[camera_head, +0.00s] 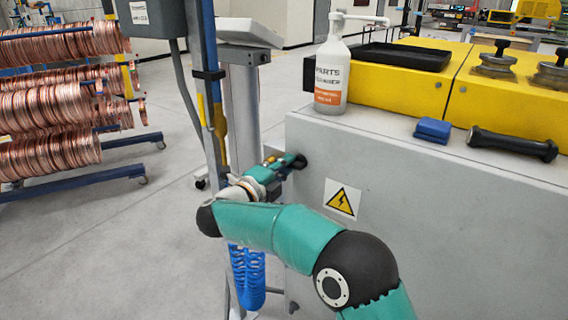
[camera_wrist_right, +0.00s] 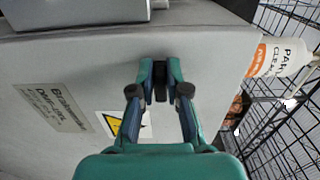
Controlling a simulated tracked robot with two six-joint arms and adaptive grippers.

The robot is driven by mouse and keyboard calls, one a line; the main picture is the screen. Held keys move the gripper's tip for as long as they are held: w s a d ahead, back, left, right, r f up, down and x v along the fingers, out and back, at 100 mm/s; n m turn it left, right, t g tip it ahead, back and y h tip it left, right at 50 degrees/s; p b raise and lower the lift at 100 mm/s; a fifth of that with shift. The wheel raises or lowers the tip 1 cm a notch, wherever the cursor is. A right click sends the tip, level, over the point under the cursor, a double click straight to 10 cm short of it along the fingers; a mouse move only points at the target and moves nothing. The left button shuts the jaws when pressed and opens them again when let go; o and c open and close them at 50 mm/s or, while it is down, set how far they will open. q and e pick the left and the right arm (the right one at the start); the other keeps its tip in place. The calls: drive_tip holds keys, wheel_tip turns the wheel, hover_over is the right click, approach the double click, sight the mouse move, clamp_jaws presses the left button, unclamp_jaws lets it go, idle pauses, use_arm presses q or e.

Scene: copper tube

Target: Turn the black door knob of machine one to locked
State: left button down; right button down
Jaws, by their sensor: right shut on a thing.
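The grey machine cabinet (camera_head: 420,230) fills the right of the head view, and its grey panel (camera_wrist_right: 70,65) fills much of the right wrist view. The black door knob (camera_head: 299,161) sits near the panel's upper left edge in the head view. My right gripper (camera_head: 290,163) reaches it from the left and is shut on it. In the wrist view the knob (camera_wrist_right: 160,82) shows as a dark upright piece between the fingertips of my right gripper (camera_wrist_right: 160,92). The fingers hide part of the knob, and I cannot read its locked position. My left gripper is not in view.
A parts cleaner bottle (camera_head: 331,75), a black tray (camera_head: 404,56), a blue block (camera_head: 433,130) and a black handle (camera_head: 512,144) are on the machine top. A grey post (camera_head: 243,110) and blue coiled hose (camera_head: 247,276) stand close to my right arm. Copper coils (camera_head: 55,110) hang at left.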

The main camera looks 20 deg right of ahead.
drive_tip(key=shift+f, duration=0.2)
drive_tip(key=c, duration=1.2)
unclamp_jaws()
drive_tip(key=shift+o, duration=0.2)
drive_tip(key=shift+r, duration=0.1)
drive_tip(key=shift+a, duration=0.1)
drive_tip(key=v, duration=1.1)
drive_tip(key=shift+s+a, duration=0.3)
